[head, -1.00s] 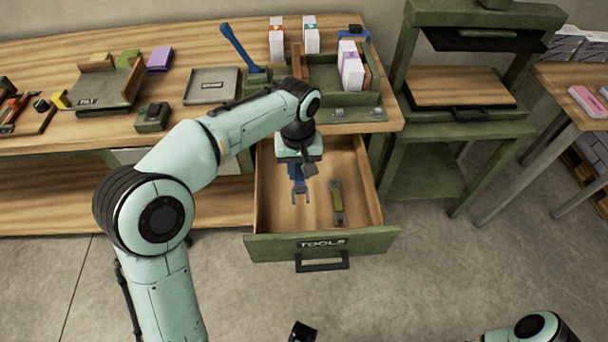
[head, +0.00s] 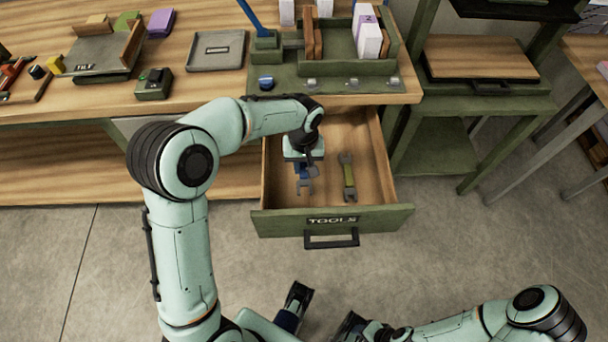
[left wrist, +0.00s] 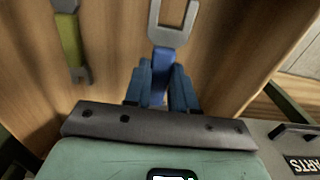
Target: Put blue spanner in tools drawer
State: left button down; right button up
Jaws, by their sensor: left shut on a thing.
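The blue spanner (head: 305,185) hangs inside the open tools drawer (head: 334,222), over its wooden floor. My left gripper (head: 303,171) is shut on its handle, with the grey open jaw pointing away from the fingers. In the left wrist view the blue fingers of the gripper (left wrist: 160,88) close on the blue handle, and the grey jaw of the spanner (left wrist: 172,30) shows beyond them. Whether the spanner touches the drawer floor I cannot tell.
A yellow-green spanner (head: 348,177) lies in the drawer to the right. The workbench (head: 215,88) above holds a grey tray (head: 216,51), a dark box (head: 154,84) and a green organizer (head: 340,85). A green stand (head: 435,155) is right of the drawer.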

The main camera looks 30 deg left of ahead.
aim_at(304, 174)
pick_arm(q)
jog(key=shift+f+b, duration=0.35)
jog(key=shift+f, duration=2.3)
jog(key=shift+f, duration=0.15)
jog(key=c, duration=0.9)
grip_release()
jog(key=shift+r, duration=0.3)
notch_tip(304, 174, up, 12)
jog(key=shift+f+p, duration=0.15)
jog(key=shift+p, duration=0.75)
